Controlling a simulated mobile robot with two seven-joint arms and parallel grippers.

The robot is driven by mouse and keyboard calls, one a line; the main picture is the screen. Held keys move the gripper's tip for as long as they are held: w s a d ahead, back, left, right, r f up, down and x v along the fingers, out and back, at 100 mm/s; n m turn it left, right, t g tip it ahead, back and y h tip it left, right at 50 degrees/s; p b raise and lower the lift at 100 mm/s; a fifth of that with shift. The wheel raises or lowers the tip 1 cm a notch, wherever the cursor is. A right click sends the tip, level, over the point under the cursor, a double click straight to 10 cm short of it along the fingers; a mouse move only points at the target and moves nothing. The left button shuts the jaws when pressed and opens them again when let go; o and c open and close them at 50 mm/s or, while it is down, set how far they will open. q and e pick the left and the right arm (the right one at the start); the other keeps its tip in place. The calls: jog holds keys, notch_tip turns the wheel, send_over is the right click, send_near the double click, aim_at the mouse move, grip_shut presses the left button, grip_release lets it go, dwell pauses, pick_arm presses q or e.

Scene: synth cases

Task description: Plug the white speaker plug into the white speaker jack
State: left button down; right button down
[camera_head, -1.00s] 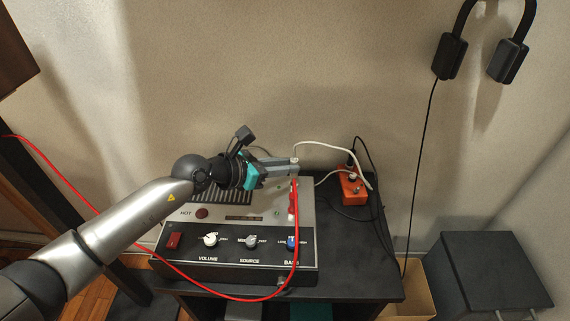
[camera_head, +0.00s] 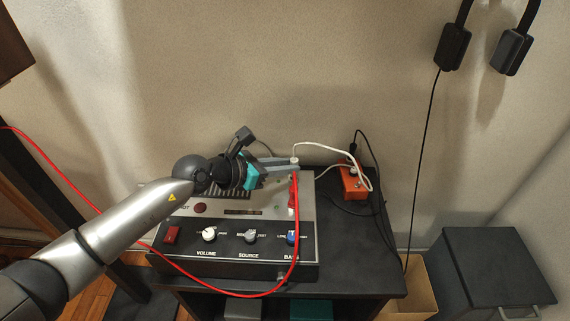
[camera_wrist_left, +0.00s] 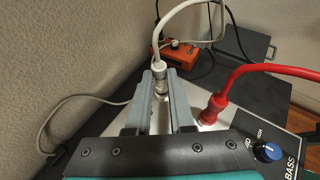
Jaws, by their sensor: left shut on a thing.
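My left gripper (camera_head: 293,165) is over the back right of the amplifier (camera_head: 270,265). In the left wrist view its fingers (camera_wrist_left: 160,84) are closed about the white speaker plug (camera_wrist_left: 158,68), whose white cable arches up from it. The white plug (camera_head: 295,160) shows small at the fingertips in the head view. A metal part shows below the plug between the fingers. I cannot tell whether the plug is in a jack; the white speaker jack is not clearly visible. My right gripper is not in view.
A red plug (camera_wrist_left: 215,106) stands in the amplifier's top beside my fingers, its red cable (camera_head: 297,240) hanging over the front. An orange box (camera_head: 353,186) with cables sits to the right on the black table (camera_head: 360,270). The wall (camera_head: 300,80) is close behind.

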pick_arm(q)
jog(key=shift+f, duration=0.25)
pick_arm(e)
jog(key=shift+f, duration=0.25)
pick_arm(q)
jog(key=c, duration=0.7)
grip_release()
jog(key=p+v, duration=0.3)
jog(key=v, duration=1.2)
jog(key=shift+s, duration=0.1)
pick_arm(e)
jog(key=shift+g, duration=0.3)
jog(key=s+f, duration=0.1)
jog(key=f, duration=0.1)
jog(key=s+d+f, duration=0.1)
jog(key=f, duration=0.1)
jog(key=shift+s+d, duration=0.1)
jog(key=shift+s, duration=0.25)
pick_arm(q)
jog(key=shift+a, duration=0.1)
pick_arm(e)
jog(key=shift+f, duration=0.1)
